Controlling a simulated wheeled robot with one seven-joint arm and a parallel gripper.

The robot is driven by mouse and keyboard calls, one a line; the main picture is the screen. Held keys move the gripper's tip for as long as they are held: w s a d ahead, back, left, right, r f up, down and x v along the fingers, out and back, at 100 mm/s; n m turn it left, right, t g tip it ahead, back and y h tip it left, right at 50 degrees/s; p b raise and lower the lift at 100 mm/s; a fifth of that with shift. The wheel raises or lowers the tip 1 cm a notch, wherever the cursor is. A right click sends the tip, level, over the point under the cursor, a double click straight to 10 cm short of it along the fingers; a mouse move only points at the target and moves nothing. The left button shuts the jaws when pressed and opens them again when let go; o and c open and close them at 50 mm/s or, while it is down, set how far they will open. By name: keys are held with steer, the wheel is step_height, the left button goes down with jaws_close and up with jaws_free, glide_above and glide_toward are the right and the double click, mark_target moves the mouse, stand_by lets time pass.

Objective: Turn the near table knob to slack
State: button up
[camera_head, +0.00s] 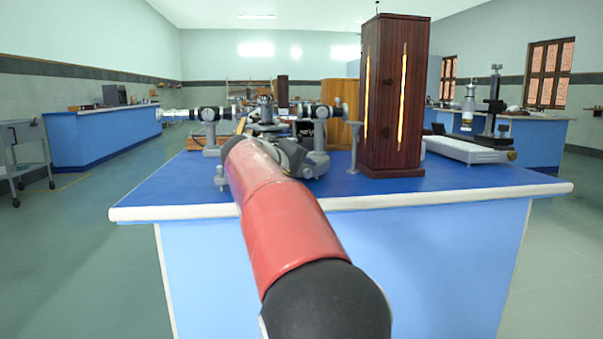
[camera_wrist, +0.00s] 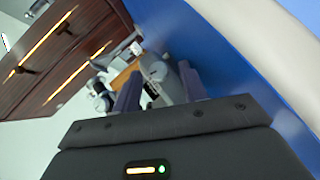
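The spectrometer (camera_head: 318,150) stands on the blue bench top, a grey and black instrument with horizontal tubes to the left and right. My arm reaches over the bench's front edge and covers much of its near middle. In the wrist view, my gripper (camera_wrist: 161,80) has its two fingers apart. Grey parts of the spectrometer (camera_wrist: 168,84) show beyond and between the fingers; I cannot tell whether they touch. The near table knob cannot be made out in either view. In the head view, the fingertips cannot be told from the instrument's dark parts.
A tall dark wooden lamp housing (camera_head: 394,95) with glowing slits stands right of the spectrometer; it also shows in the wrist view (camera_wrist: 62,50). A microscope-like instrument (camera_head: 470,148) is farther right. The blue bench (camera_head: 430,260) has a white edge, with bare top at front left.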

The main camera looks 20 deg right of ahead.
steer(key=v, duration=0.8)
